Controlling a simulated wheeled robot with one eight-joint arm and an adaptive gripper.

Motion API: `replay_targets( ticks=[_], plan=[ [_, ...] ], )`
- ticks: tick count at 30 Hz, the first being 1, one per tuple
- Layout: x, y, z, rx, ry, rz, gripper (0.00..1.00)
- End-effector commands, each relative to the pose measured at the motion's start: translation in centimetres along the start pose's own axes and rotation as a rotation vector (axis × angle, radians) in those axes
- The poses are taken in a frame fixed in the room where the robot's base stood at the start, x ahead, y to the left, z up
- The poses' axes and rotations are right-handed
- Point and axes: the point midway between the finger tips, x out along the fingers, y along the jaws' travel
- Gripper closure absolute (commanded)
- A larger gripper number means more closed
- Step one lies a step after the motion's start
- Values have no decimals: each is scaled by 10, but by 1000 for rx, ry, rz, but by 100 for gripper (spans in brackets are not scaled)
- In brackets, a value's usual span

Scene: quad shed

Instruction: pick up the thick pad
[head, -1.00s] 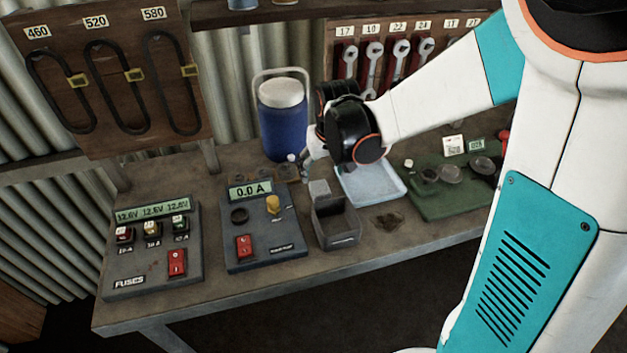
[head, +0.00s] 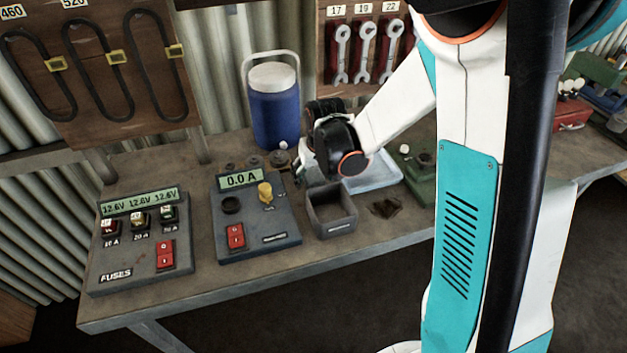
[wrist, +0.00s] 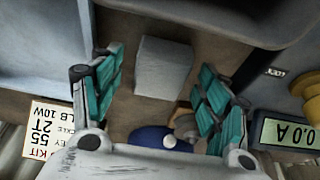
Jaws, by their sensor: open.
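A pale grey block (wrist: 163,68), which looks like the thick pad, lies on the bench between the fingers of my gripper (wrist: 160,76) in the wrist view. The teal finger pads stand apart on its left and right, with a gap on both sides. My gripper is open and holds nothing. In the head view my gripper (head: 303,172) is low over the bench, behind the small grey bin and in front of the blue jug. The block cannot be made out there; my gripper and the bin seem to hide it.
The open grey bin (head: 332,228) stands close in front of my gripper. The ammeter box (head: 258,238) is to the left, the blue jug (head: 276,120) behind, and a pale tray (head: 385,176) to the right. Small round parts (head: 253,161) lie behind the ammeter box.

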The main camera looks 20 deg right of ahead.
Motion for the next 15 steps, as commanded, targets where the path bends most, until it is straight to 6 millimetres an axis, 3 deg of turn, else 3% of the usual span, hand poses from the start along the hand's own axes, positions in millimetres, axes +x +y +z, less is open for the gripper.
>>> replay_targets(
  ticks=[3,9,15],
  plan=[
    [-1,0,0,0,0,0,33],
    [-1,0,0,0,0,0,75],
    [-1,0,0,0,0,0,78]
  ],
)
